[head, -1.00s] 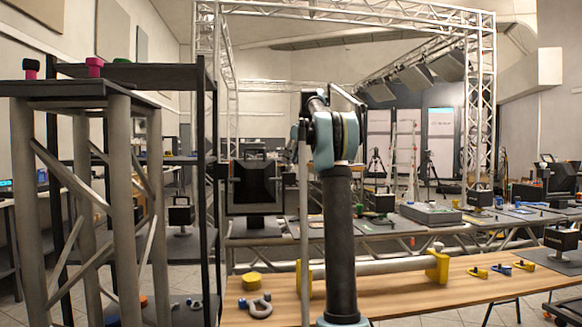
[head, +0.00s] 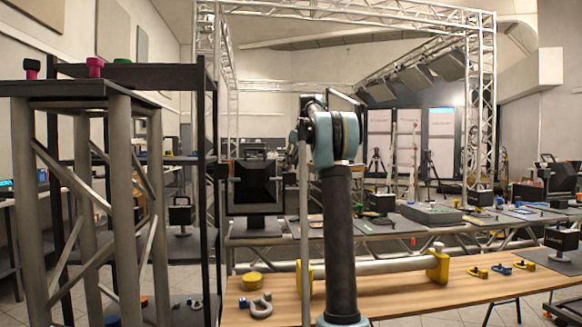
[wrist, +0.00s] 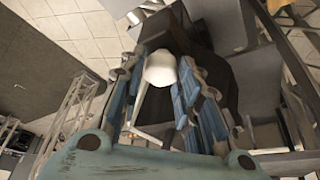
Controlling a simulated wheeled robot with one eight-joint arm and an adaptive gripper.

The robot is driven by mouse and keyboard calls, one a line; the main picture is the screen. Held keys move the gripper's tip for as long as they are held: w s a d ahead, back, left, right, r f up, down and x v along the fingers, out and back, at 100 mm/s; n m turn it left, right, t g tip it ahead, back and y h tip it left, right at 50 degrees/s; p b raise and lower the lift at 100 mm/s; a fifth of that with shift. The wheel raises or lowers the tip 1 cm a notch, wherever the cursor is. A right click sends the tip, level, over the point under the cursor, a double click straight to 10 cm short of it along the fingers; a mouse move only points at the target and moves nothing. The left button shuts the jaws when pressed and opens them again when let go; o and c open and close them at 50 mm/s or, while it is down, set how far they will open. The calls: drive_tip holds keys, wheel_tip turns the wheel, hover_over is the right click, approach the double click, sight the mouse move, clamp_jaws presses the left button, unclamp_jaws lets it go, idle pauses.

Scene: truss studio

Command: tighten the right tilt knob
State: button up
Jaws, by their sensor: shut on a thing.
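A pale, rounded knob (wrist: 160,70) sits between the blue fingers of my gripper (wrist: 165,82) in the wrist view. The fingers press on it from both sides, and a thin pale bar runs below it. The dark body of a lamp (wrist: 215,75) lies behind the fingers. In the head view, a black lamp (head: 254,186) in a yoke stands behind the bench, left of my arm. My arm hides my gripper there and covers the area just right of the lamp, so the right tilt knob cannot be made out in that view.
A wooden bench (head: 405,292) holds a grey shackle (head: 262,309), a yellow round piece (head: 252,281) and a metal tube between yellow blocks (head: 438,267). A tall dark rack (head: 80,88) stands close on the left. Metal truss (head: 478,120) frames the back.

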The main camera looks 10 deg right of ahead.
drive_tip(key=shift+m, duration=0.3)
drive_tip(key=m+t+h, duration=0.1)
drive_tip(key=m, duration=0.2)
drive_tip(key=shift+a+m, duration=0.1)
drive_tip(key=shift+m, duration=0.2)
drive_tip(key=m+h, duration=0.2)
drive_tip(key=m, duration=0.2)
drive_tip(key=shift+a+m, duration=0.15)
drive_tip(key=shift+m, duration=0.15)
drive_tip(key=m+h, duration=0.1)
drive_tip(key=m, duration=0.3)
drive_tip(key=shift+a+h, duration=0.1)
drive_tip(key=shift+h, duration=0.3)
drive_tip(key=m+g+h, duration=0.1)
drive_tip(key=m, duration=0.4)
drive_tip(key=shift+a, duration=0.1)
drive_tip(key=shift+h, duration=0.3)
drive_tip(key=o, duration=1)
drive_tip(key=shift+o, duration=0.2)
